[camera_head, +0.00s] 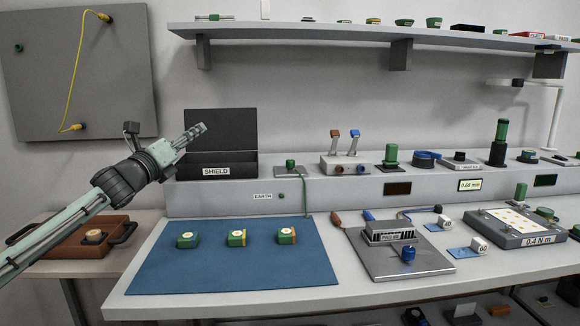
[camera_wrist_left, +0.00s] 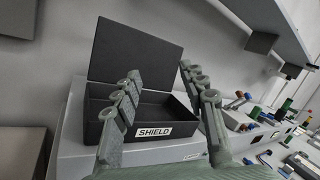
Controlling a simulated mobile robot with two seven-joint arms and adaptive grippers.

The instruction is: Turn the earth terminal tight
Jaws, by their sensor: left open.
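The EARTH label (camera_head: 262,196) is on the front face of the raised bench step, with a small dark round terminal (camera_head: 281,196) just to its right. Above it, a grey plate with a green knob (camera_head: 290,165) sits on the step, and a green cable (camera_head: 305,205) hangs from there down the front. My left gripper (camera_head: 197,131) is raised in front of the SHIELD box, up and left of the terminal and well apart from it. In the left wrist view the gripper (camera_wrist_left: 160,70) has its fingers spread with nothing between them. My right gripper is out of view.
The open black SHIELD box (camera_head: 222,171) stands behind my gripper; its label (camera_wrist_left: 154,132) shows in the wrist view. A blue mat (camera_head: 235,270) with several green-and-yellow blocks lies below the terminal. A metal fixture (camera_head: 400,262) stands to the right. A shelf (camera_head: 300,31) runs above.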

